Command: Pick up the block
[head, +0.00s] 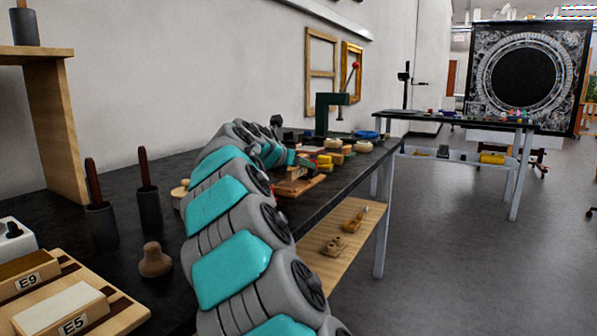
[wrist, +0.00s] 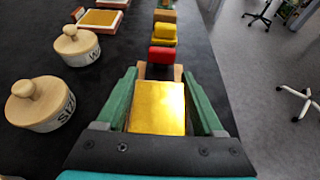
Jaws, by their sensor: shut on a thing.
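A block with a shiny gold top (wrist: 158,108) and wood-coloured edges sits between my gripper's fingers in the wrist view. My gripper (wrist: 160,76) has green fingers, one along each side of the block, and is shut on it. Whether the block touches the dark bench below cannot be told. In the head view my arm reaches along the bench and hides most of the gripper and the held block.
Beyond the block stand a red piece (wrist: 162,55) and a yellow piece (wrist: 164,34) in a row. Two lidded pots (wrist: 40,104) (wrist: 77,46) stand left. The bench edge is close on the right. A wooden tray (head: 118,318) holds labelled blocks at lower left.

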